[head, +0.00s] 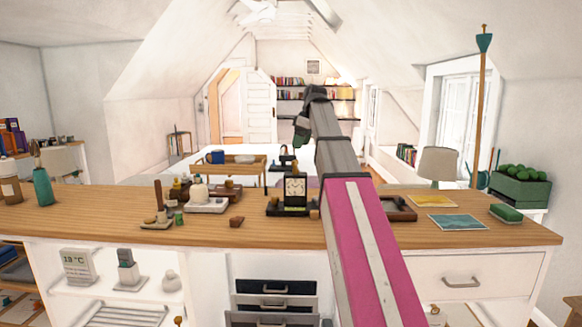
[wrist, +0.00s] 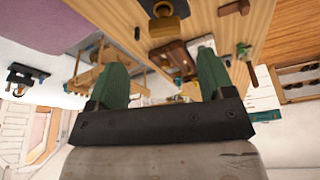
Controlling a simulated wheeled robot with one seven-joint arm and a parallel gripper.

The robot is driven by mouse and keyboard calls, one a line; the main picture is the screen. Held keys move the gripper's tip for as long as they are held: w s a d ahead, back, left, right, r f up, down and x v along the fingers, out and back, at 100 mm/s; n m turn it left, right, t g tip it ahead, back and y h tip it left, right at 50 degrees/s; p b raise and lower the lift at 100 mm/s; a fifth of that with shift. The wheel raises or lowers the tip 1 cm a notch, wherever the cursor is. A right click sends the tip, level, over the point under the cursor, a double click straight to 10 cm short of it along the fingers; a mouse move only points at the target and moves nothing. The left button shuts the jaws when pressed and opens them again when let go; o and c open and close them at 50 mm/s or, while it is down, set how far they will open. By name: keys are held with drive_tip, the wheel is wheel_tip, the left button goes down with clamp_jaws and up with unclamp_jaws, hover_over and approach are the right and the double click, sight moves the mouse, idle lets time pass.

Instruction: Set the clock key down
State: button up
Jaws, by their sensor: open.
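My gripper (wrist: 160,62) has its two green fingers spread wide in the wrist view, with nothing visibly held between them. In the head view my gripper (head: 301,131) is raised above and behind the counter, and its fingers are partly hidden by the wrist. A small black clock (head: 295,188) with a pale face stands upright on a dark base on the wooden counter (head: 100,205), below the gripper. I cannot pick out the clock key for certain in either view.
A scale with a pale jar (head: 198,193), a small brown block (head: 237,222) and a dark-framed tray (head: 399,214) are on the counter. Yellow and blue sheets (head: 457,221) lie at right. A wooden tray stand (head: 236,163) is behind. The counter's front left is mostly clear.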

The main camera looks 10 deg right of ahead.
sight(294, 165)
drive_tip(key=x, duration=0.4)
drive_tip(key=shift+a+f, duration=0.1)
drive_tip(key=shift+f, duration=0.15)
drive_tip(key=shift+s+x, duration=0.15)
drive_tip(key=shift+x, duration=1.15)
drive_tip(key=shift+s+x, duration=0.15)
drive_tip(key=shift+x, duration=1.15)
drive_tip(key=c, duration=1.1)
drive_tip(key=shift+r, duration=0.1)
